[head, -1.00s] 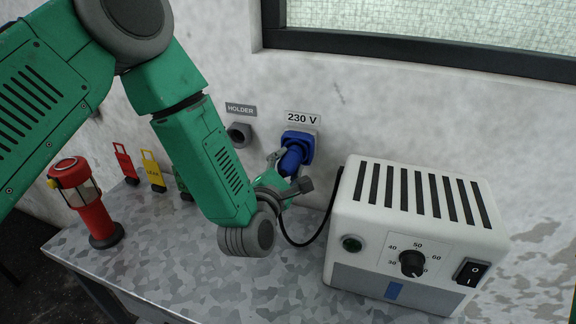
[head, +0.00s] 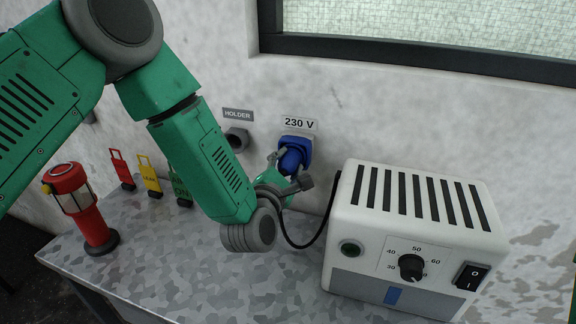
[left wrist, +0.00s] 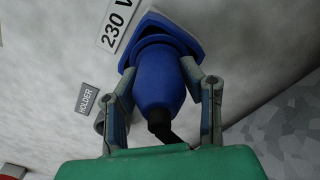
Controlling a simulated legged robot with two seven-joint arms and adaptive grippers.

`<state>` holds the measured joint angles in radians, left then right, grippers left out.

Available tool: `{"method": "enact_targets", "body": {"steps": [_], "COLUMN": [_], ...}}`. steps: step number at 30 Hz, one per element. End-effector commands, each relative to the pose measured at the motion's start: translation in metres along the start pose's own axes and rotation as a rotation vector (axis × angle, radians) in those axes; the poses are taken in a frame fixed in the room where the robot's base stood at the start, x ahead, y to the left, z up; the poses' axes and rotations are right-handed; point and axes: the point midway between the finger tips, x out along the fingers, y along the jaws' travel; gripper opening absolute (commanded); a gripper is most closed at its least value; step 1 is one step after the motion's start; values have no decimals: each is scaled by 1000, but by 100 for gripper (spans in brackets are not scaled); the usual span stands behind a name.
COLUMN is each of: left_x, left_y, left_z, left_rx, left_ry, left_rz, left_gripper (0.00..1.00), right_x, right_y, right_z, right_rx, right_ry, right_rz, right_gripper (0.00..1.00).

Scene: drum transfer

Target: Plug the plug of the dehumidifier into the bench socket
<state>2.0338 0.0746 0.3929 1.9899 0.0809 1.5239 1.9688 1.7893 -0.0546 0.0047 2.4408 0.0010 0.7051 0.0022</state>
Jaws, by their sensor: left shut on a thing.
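The blue plug (head: 290,160) is at the blue bench socket (head: 306,147) under the 230 V label. In the left wrist view, the front of the plug (left wrist: 158,85) sits inside the collar of the socket (left wrist: 178,30), in line with it; how deep it is seated I cannot tell. My left gripper (head: 287,170) is shut around the plug body, one finger on each side, also in the left wrist view (left wrist: 158,78). A black cable leaves the plug's back towards the white dehumidifier (head: 415,215). My right gripper is not in view.
An empty-looking grey holder (head: 237,139) is on the wall left of the socket. A red lantern (head: 85,210) and red, yellow and green tags (head: 150,174) stand on the left of the bench (head: 170,265). The bench front is clear.

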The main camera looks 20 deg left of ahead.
Motion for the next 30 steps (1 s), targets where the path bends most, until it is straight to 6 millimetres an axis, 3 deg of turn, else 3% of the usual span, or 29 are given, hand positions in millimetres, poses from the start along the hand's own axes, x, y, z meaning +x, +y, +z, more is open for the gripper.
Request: {"method": "enact_targets", "body": {"steps": [7, 8, 9, 10, 22, 30], "left_x": [5, 5, 5, 5, -3, -54], "left_y": [0, 0, 0, 0, -1, -1], "left_z": [0, 0, 0, 0, -1, -1], "left_rx": [-1, -1, -1, -1, -1, -2], "left_ry": [-1, -1, -1, -1, 1, 3], "left_rz": [0, -1, -1, -1, -2, -6], "left_gripper": [0, 42, 56, 59, 59, 59], "right_x": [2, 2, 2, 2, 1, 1], "right_y": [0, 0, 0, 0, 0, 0], "right_z": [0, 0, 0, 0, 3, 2], "right_rx": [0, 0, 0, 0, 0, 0], "right_ry": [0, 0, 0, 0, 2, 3], "right_rz": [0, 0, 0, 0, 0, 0], "right_gripper": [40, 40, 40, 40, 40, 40]}}
